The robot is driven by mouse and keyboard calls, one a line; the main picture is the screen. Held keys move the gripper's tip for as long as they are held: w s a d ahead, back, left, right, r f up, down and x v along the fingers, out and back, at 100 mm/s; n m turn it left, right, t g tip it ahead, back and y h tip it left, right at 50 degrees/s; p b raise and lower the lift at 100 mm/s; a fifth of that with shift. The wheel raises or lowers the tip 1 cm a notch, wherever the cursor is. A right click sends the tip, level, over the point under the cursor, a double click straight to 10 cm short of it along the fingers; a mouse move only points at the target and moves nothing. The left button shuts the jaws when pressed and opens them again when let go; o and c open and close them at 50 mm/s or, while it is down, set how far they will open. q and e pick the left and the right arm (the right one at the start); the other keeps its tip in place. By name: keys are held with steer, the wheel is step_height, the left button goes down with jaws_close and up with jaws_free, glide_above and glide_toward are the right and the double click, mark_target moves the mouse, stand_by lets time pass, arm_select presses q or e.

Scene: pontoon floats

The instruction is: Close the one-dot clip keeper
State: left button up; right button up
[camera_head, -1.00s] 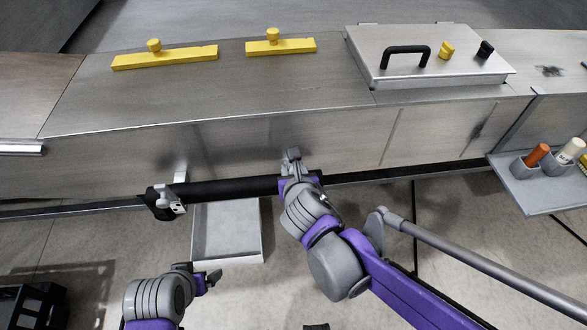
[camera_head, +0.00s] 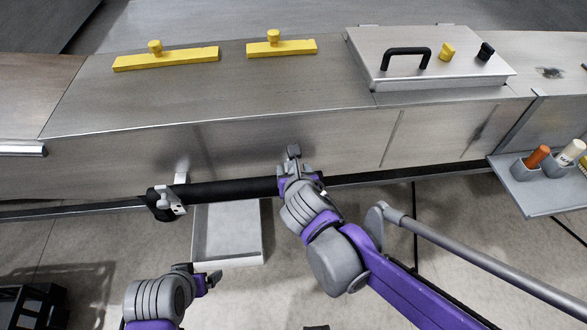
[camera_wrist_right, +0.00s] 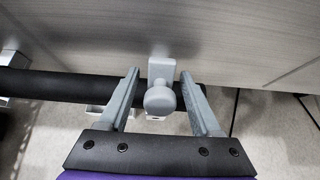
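My right gripper (camera_head: 294,168) is at the front of the metal float, by the black bar (camera_head: 228,188). In the right wrist view its two fingers (camera_wrist_right: 158,74) are spread, one on each side of a grey clip keeper with a round knob (camera_wrist_right: 159,98). I cannot tell whether they touch it. The keeper's top (camera_head: 293,151) shows just above the gripper in the head view. Another clip (camera_head: 171,200) with a pale plate sits at the bar's left end. I cannot read dot marks on either clip. My left gripper (camera_head: 213,279) is low, apart from the bar; its finger gap is unclear.
A grey tray (camera_head: 228,232) lies below the bar. Two yellow bars with knobs (camera_head: 166,58) (camera_head: 281,47) and a handled lid box (camera_head: 430,65) are on top. A rack with cylinders (camera_head: 540,180) is at the right, a dark crate (camera_head: 35,305) at lower left.

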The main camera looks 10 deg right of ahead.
arm_select(q)
step_height(320, 180, up, 2)
steer(key=shift+w+r+p, duration=0.1)
steer(key=shift+w+p, duration=0.05)
steer(key=shift+p, duration=0.85)
arm_select(e)
steer(key=v, duration=1)
steer(key=shift+s+r, duration=0.2)
steer(key=shift+s, duration=0.15)
